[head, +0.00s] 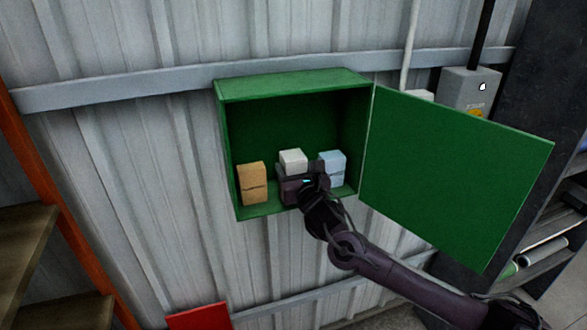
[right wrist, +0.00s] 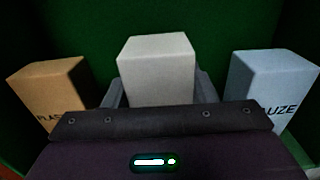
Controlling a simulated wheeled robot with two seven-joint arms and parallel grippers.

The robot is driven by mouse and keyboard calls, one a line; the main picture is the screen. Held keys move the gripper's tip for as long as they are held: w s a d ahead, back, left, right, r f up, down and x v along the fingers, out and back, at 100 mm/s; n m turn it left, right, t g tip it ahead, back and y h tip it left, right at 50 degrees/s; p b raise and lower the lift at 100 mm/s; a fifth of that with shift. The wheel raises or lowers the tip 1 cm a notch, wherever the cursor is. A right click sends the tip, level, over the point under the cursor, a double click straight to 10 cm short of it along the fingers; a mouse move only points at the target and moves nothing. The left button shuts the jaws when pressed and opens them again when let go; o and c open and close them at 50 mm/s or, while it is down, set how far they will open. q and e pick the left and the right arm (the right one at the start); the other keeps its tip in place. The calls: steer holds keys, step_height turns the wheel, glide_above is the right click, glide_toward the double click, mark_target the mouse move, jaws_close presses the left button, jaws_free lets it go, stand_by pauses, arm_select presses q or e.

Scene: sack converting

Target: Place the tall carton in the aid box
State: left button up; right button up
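The aid box is the green open cabinet (head: 292,82) on the wall, its door swung out to the right. A white carton (head: 292,160) is inside it, in the middle; it also shows upright in the right wrist view (right wrist: 157,75). My right gripper (head: 302,180) reaches into the box, its fingers against both sides of the white carton. The gripper body hides the carton's lower part, so I cannot tell whether it touches the box floor. My left gripper is not in view.
A tan carton (head: 252,183) stands left of the white one, and a pale blue carton (head: 332,166) stands right of it; both are inside the box. The open green door (head: 450,180) is beside my right arm. A grey electrical box (head: 468,92) is on the wall behind.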

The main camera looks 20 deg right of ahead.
steer(key=o, duration=0.4)
steer(key=shift+c, duration=0.2)
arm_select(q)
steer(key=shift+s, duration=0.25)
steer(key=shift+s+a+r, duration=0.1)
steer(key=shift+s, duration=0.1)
arm_select(e)
steer(key=shift+s+r, duration=0.1)
steer(key=shift+r, duration=0.05)
arm_select(q)
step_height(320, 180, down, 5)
steer(key=b, duration=0.4)
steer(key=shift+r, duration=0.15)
arm_select(e)
steer(key=s, duration=1.1)
steer(key=shift+s+d, duration=0.2)
steer(key=shift+s, duration=0.2)
